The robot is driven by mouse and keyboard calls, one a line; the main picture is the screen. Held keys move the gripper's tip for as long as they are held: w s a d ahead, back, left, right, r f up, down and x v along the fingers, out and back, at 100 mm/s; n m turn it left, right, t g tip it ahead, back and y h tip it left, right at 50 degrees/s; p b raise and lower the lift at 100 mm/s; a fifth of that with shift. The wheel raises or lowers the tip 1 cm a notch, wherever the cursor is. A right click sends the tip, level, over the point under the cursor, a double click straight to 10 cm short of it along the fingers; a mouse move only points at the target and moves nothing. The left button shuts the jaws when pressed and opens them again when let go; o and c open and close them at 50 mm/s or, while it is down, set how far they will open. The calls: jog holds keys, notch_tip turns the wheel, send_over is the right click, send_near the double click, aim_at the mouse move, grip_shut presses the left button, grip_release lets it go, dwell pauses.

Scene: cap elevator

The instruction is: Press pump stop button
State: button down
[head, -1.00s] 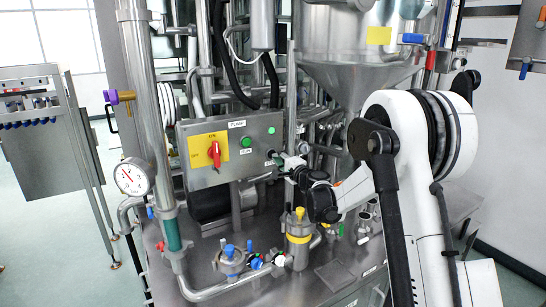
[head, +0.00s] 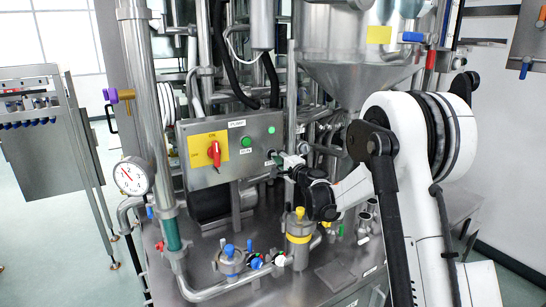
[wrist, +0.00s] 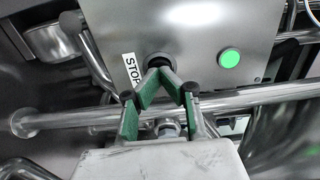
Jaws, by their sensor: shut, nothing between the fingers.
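The grey pump control box (head: 210,165) stands at the left of centre in the head view. In the wrist view a white STOP label (wrist: 132,68) sits left of a dark round stop button (wrist: 157,59), whose lower part is hidden by my fingertips. My gripper (wrist: 164,74) is shut and empty, its green-padded fingers meeting at the button. I cannot tell whether they touch it or whether it is pressed in. In the head view my gripper (head: 277,159) is at the box's lower right. A green button (wrist: 229,58) lies to the right of the stop button in the wrist view.
A red rotary switch (head: 214,153) on a yellow plate is left on the box. A steel pipe (wrist: 90,118) runs below the box in the wrist view. A pressure gauge (head: 131,176) and a steel hopper (head: 355,65) flank the box.

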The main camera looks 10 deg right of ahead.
jog(key=shift+w+a+b, duration=0.2)
jog(key=shift+w+b, duration=0.1)
jog(key=shift+w, duration=0.2)
dwell(0.5)
jog(key=shift+s, duration=0.1)
jog(key=b+v, duration=0.1)
jog(key=v, duration=0.4)
jog(key=shift+s+d, duration=0.1)
jog(key=shift+s, duration=0.05)
dwell(0.6)
dwell(0.4)
